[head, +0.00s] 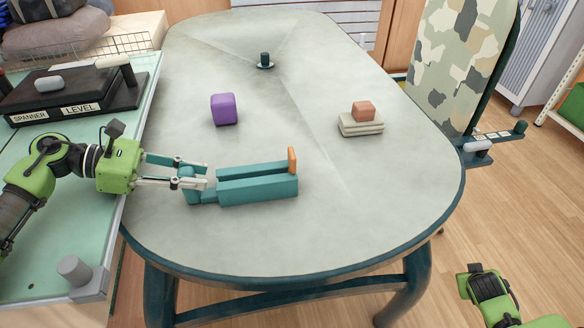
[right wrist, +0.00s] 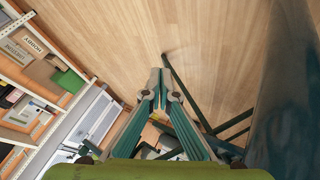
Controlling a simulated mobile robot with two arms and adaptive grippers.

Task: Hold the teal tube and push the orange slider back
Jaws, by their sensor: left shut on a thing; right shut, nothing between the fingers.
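The teal tube (head: 258,191) lies on the grey table (head: 330,226), in front of its middle, pointing left to right. It looks like an open channel. The orange slider (head: 292,160) stands up at the tube's right end. My left gripper (head: 192,181) is shut on the narrower left end of the tube. My right arm shows at the lower right of the head view, off the table; its gripper is out of that picture. In the right wrist view my right gripper (right wrist: 160,88) is shut and empty, with floor beyond it.
A purple cube (head: 224,109), an orange block (head: 363,111) on stacked pale slabs (head: 361,125) and a dark peg (head: 265,60) on a small base stand farther back. A green side bench (head: 40,190) adjoins on the left. The table's right front is clear.

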